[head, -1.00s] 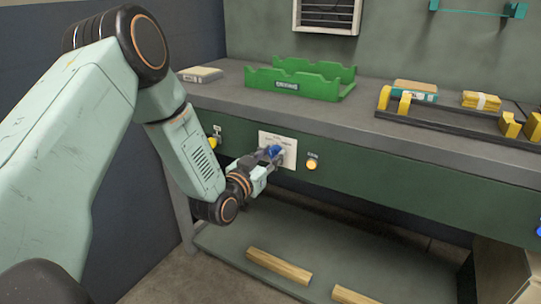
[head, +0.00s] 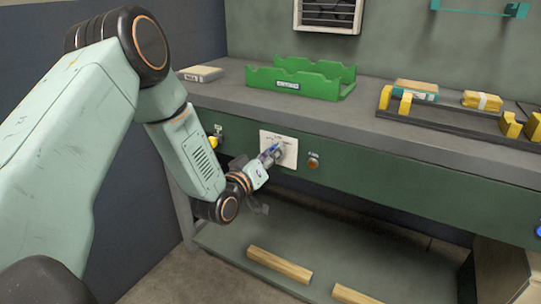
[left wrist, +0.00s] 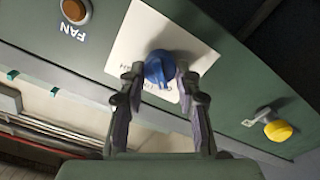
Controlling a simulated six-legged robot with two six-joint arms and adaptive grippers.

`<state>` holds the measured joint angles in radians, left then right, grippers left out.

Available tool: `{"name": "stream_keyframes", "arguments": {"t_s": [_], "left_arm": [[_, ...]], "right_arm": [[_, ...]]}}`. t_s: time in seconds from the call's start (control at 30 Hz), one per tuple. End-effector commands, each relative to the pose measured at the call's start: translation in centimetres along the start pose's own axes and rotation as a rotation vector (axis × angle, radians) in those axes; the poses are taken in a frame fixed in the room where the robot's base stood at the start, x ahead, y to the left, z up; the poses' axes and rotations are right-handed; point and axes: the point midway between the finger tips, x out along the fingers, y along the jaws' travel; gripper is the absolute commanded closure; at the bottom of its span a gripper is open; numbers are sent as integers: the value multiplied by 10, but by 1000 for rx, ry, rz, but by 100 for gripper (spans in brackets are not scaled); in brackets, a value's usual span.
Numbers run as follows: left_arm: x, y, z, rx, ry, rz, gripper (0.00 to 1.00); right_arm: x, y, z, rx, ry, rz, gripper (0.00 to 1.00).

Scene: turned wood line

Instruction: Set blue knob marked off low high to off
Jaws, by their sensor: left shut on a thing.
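The blue knob (left wrist: 160,68) sits on a white label plate (left wrist: 142,38) on the green bench front. In the left wrist view its ridge points towards the bottom of the picture; the plate's lettering is partly covered and too small to read surely. My left gripper (left wrist: 161,84) is shut on the knob, one finger at each side. In the head view the gripper (head: 271,156) reaches the plate (head: 291,150) from the lower left, and a little blue of the knob (head: 276,147) shows. My right gripper is not in view.
A brownish-orange round lamp (head: 312,163), labelled FAN in the wrist view, is right of the plate. A yellow knob (left wrist: 278,130) is on the plate's other side. The benchtop (head: 330,113) above holds a green tray (head: 305,82). Wooden bars (head: 280,266) lie on the lower shelf.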

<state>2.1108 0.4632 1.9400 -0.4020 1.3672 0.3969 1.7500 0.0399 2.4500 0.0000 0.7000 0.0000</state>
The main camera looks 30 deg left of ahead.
Motion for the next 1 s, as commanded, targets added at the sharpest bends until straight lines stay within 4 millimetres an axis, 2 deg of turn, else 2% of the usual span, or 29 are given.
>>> {"name": "stream_keyframes", "arguments": {"t_s": [0.47,0.5,0.77,1.0], "left_arm": [[0,0,0,-16,-2,0,99],[0,0,0,-16,-2,0,66],[0,0,0,-15,-1,0,44],[0,0,0,-14,-1,0,44]], "right_arm": [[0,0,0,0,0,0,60],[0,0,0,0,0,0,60],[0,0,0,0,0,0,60],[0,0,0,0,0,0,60]]}}
